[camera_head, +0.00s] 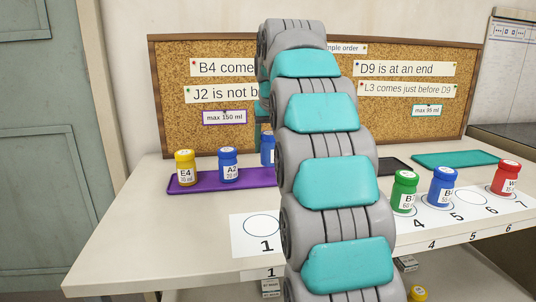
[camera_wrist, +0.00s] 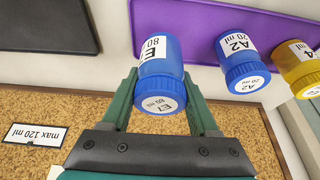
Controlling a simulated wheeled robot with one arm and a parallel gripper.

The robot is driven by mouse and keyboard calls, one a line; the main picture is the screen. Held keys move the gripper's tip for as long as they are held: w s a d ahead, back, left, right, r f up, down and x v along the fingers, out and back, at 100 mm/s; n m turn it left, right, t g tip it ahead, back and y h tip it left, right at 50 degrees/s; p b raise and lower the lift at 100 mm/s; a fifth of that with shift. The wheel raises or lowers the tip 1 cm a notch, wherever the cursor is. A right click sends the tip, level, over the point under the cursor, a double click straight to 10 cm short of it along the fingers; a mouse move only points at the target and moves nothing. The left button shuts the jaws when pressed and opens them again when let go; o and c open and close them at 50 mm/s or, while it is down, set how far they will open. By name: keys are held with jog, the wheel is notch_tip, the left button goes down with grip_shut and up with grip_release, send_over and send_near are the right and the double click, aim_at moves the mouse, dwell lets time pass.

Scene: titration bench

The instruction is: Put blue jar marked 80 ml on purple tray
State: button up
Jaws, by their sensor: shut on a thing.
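The blue jar marked 80 ml (camera_wrist: 160,55) is between the fingers of my gripper (camera_wrist: 160,88), which is shut on it. In the head view this blue jar (camera_head: 267,149) shows partly behind my arm, near the right end of the purple tray (camera_head: 258,179). In the wrist view the jar overlaps the purple tray (camera_wrist: 198,22). I cannot tell whether its base touches the tray. My gripper is mostly hidden by my arm in the head view.
A yellow jar E4 (camera_head: 185,168) and a blue jar A2 (camera_head: 228,165) stand on the purple tray, left of the held jar. Green (camera_head: 404,191), blue (camera_head: 442,187) and red (camera_head: 506,178) jars stand at right. A corkboard (camera_head: 178,130) rises behind. A teal tray (camera_head: 455,159) is empty.

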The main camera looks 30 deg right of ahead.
aim_at(270, 134)
jog(key=shift+w+f, duration=0.1)
jog(key=shift+w, duration=0.2)
jog(key=shift+s+f, duration=0.1)
jog(key=shift+f, duration=1.6)
jog(key=shift+f, duration=0.15)
jog(key=o, duration=1.4)
jog(key=shift+o, duration=0.2)
jog(key=v, duration=0.9)
jog(key=shift+p+v, duration=0.6)
jog(key=shift+v, duration=1)
